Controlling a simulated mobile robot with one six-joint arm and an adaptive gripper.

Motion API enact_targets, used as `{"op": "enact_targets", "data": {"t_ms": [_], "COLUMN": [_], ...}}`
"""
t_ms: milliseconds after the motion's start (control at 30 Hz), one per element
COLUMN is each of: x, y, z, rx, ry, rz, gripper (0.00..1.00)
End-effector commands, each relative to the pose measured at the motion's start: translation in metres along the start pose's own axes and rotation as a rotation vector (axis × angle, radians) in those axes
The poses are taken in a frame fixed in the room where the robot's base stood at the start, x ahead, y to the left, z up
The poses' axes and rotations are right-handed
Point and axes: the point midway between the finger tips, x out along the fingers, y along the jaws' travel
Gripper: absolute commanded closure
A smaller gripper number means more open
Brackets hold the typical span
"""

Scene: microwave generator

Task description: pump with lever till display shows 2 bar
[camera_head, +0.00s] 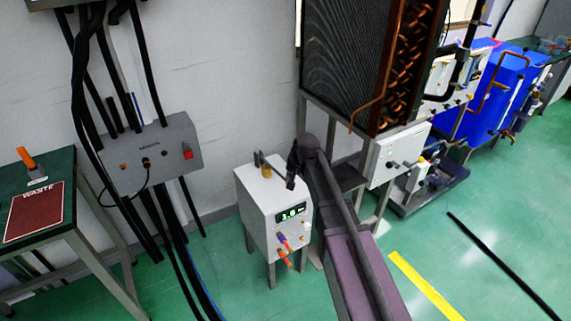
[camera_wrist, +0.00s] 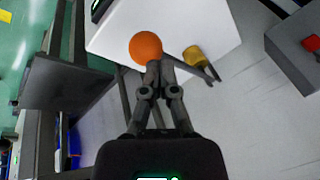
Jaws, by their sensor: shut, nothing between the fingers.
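The white pump box (camera_head: 258,215) stands on legs in the middle of the head view. Its front carries a dark display (camera_head: 292,212) with green digits, too small to read surely; "bar" seems to follow them. A brass fitting (camera_head: 266,171) sits on top with the dark lever (camera_head: 258,159). In the wrist view the brass fitting (camera_wrist: 195,56) is right of an orange ball knob (camera_wrist: 146,47). My gripper (camera_wrist: 160,66) is shut and empty, its fingertips right at the knob's lower edge; I cannot tell whether they touch. In the head view my gripper (camera_head: 291,178) is beside the box top.
A grey wall box (camera_head: 157,155) with cables hangs to the left. A green table (camera_head: 55,210) with a red waste sign stands at far left. A rack with a large finned coil (camera_head: 345,60) is behind my arm.

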Motion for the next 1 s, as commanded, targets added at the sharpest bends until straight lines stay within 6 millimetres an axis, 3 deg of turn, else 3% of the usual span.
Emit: {"op": "enact_targets", "data": {"t_ms": [1000], "x": [0.0064], "y": [0.0048], "z": [0.0047], "rx": [0.0], "ry": [0.0], "rz": [0.001], "gripper": [1.0]}}
